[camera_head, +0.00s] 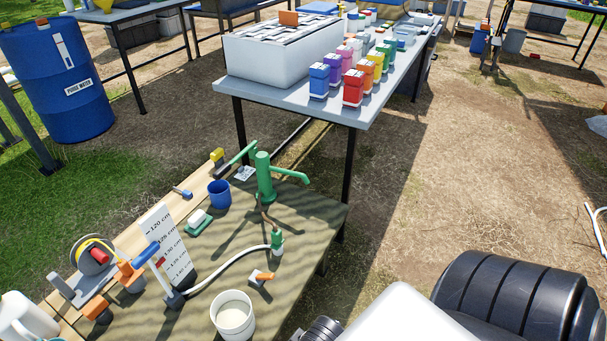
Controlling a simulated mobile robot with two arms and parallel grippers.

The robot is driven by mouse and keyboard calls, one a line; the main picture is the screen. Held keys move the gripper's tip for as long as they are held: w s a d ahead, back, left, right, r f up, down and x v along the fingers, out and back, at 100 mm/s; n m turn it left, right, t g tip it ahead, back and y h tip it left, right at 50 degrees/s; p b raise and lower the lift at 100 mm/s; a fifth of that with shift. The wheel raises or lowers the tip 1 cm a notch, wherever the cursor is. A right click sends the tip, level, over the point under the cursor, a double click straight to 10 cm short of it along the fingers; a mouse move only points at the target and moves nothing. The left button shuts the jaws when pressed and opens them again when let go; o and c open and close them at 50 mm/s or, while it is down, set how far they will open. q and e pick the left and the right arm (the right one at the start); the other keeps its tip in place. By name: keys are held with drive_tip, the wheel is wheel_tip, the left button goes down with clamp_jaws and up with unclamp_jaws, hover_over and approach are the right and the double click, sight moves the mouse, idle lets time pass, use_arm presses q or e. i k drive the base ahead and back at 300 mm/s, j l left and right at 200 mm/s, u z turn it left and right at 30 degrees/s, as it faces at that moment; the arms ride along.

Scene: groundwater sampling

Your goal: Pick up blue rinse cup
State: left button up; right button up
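The blue rinse cup (219,195) stands upright on the near table (215,258), towards its back left edge. It is left of the green hand pump (264,178) and just behind a green dish with a white block (198,221). Its open top faces up and nothing covers it. Neither of my grippers shows in the head view. Large black and white parts at the bottom right look like my own body or arm.
A white bucket (233,315), a depth scale board (167,243), a white hose (230,265) and an orange-handled tool (261,276) are on the near table. A second table (341,109) behind holds a white cooler (282,62) and coloured bottles. A blue drum (62,90) stands at left.

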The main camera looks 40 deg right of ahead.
sight(219, 192)
drive_tip(key=k+l+u, duration=0.1)
drive_tip(key=l+u, duration=0.15)
drive_tip(key=l, duration=0.2)
drive_tip(key=k+l+u, duration=0.25)
drive_tip(key=l, duration=0.15)
drive_tip(key=k+l+u, duration=0.25)
drive_tip(key=l, duration=0.15)
drive_tip(key=i+l+u, duration=0.2)
drive_tip(key=l, duration=0.2)
drive_tip(key=i+l+u, duration=0.2)
drive_tip(key=l, duration=0.25)
drive_tip(key=l+u, duration=0.15)
drive_tip(key=l, duration=0.25)
